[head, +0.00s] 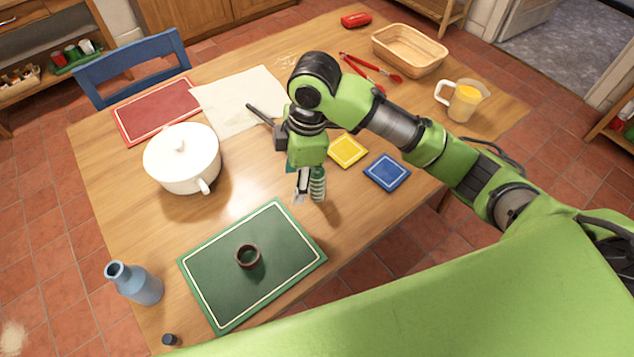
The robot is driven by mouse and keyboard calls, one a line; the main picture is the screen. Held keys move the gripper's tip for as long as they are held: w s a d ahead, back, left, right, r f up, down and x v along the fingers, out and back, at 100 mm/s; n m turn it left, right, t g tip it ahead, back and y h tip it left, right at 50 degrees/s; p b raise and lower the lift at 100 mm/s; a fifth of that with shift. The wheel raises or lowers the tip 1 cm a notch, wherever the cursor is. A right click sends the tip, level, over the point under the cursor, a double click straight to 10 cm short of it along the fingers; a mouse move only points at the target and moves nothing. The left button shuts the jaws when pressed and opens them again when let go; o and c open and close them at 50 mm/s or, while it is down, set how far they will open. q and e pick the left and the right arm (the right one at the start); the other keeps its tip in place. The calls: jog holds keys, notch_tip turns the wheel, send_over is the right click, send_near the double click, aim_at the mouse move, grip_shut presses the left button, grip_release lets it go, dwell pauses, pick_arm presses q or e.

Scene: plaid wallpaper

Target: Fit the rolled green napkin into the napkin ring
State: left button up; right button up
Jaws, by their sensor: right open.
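The rolled green napkin (318,184), with pale stripes, stands upright on the wooden table near the middle. My right gripper (306,186) is open and points down at the napkin, with a finger just left of it. The other finger is not clear, so I cannot tell whether the napkin is between the fingers. The brown napkin ring (248,256) lies on the green placemat (212,296), in front and to the left of the gripper, with its opening facing up and empty. My left gripper is out of view.
A white lidded pot (182,160) stands left, and a blue bottle (140,286) stands near the left edge. Yellow (347,150) and blue (387,172) coasters lie right of the gripper. A pitcher (464,104), basket (410,52) and red tongs (366,72) are farther back.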

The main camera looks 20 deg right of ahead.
notch_tip(320, 180, up, 7)
jog(key=n+h, duration=0.1)
jog(key=h, duration=0.1)
send_over(318, 171)
jog(key=shift+g, duration=0.3)
notch_tip(318, 171, down, 8)
jog(key=shift+p, duration=0.4)
jog(key=shift+w+f+p, duration=0.1)
jog(key=shift+f+p, duration=0.55)
jog(key=shift+f, duration=2.05)
jog(key=c, duration=1.2)
